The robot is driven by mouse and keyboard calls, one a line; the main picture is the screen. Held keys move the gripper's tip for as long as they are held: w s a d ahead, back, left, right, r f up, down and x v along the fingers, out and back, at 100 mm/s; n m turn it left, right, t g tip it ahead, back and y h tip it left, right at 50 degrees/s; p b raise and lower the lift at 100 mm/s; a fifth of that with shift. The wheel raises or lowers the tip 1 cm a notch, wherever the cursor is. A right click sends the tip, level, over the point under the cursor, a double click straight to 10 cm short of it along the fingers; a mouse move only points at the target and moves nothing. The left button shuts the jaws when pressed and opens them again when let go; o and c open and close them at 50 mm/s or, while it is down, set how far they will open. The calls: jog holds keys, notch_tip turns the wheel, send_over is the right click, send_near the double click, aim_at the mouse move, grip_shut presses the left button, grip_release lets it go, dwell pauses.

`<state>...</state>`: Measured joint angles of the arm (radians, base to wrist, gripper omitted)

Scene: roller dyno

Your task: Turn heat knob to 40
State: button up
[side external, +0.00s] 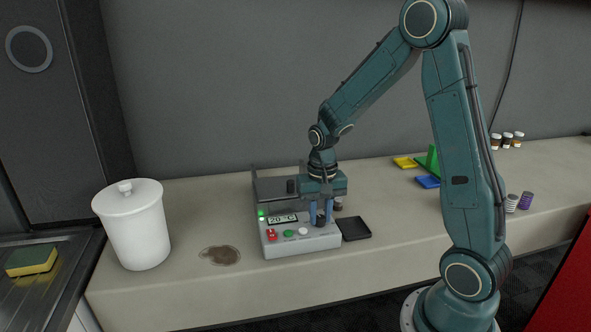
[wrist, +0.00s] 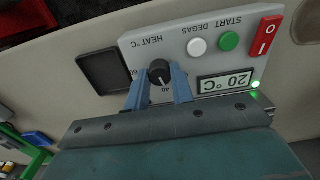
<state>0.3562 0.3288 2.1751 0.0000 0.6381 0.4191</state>
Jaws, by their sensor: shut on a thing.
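The heat knob (wrist: 160,71) is a round black dial on the grey control panel (wrist: 190,65), beside the print HEAT °C. It also shows between my fingers in the side external view (side external: 321,217). My gripper (wrist: 160,82) is shut on the knob, with one blue finger on each side; in the side external view my gripper (side external: 321,220) comes straight down onto the panel. A pale line on the knob points toward the printed 40. A 60 is partly visible beside the left finger. The display (wrist: 227,83) reads 20 °C.
The panel also has a red switch (side external: 271,234), a green button (side external: 288,234) and a white button (side external: 303,231). A black tray (side external: 355,229) lies right beside the device. A white lidded canister (side external: 133,225) and a brown stain (side external: 220,255) are to the left.

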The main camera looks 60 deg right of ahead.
aim_at(320, 217)
jog(key=shift+m, duration=1.3)
jog(key=o, duration=1)
jog(key=shift+r, duration=0.15)
notch_tip(320, 217, up, 14)
jog(key=shift+f, duration=0.2)
